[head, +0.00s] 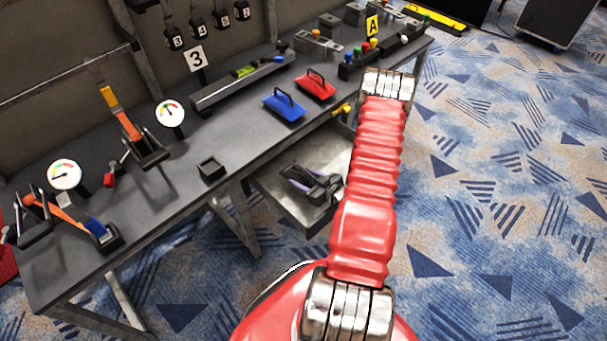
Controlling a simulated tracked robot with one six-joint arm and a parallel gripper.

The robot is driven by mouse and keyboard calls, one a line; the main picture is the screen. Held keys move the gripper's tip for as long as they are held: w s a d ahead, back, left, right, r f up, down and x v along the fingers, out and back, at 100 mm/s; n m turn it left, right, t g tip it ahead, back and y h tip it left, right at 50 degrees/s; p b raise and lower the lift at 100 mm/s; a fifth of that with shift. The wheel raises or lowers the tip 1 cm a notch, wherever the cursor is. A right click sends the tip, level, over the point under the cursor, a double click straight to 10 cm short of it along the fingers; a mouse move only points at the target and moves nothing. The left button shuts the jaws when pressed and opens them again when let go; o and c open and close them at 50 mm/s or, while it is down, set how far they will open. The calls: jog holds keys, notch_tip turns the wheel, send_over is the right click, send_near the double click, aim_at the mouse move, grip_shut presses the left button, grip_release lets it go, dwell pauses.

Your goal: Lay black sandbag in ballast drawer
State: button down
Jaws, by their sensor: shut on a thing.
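The ballast drawer (270,190) is a grey metal tray pulled out from under the bench. My gripper (292,178) is at the drawer, partly hidden by my red-sleeved arm, with its purplish fingers pointing left over the drawer's floor. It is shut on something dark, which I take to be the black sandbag. The sandbag's outline is too small and dark to make out against the gripper. I cannot tell whether it touches the drawer floor.
The dark bench (150,205) runs above the drawer. On it are a blue-handled block (284,107), a red one (316,85), a small black open box (211,169), two gauges and several levers. Patterned carpet (480,220) lies clear on the right.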

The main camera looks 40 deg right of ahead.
jog(key=shift+f, duration=0.6)
jog(key=shift+f, duration=0.4)
jog(key=shift+s+f, duration=0.1)
jog(key=shift+f, duration=0.2)
jog(key=shift+d, duration=0.1)
jog(key=c, duration=0.8)
grip_release()
jog(key=shift+s, duration=0.1)
jog(key=shift+o, duration=0.2)
jog(key=shift+r, duration=0.5)
jog(key=v, duration=1.2)
jog(key=shift+r, duration=0.1)
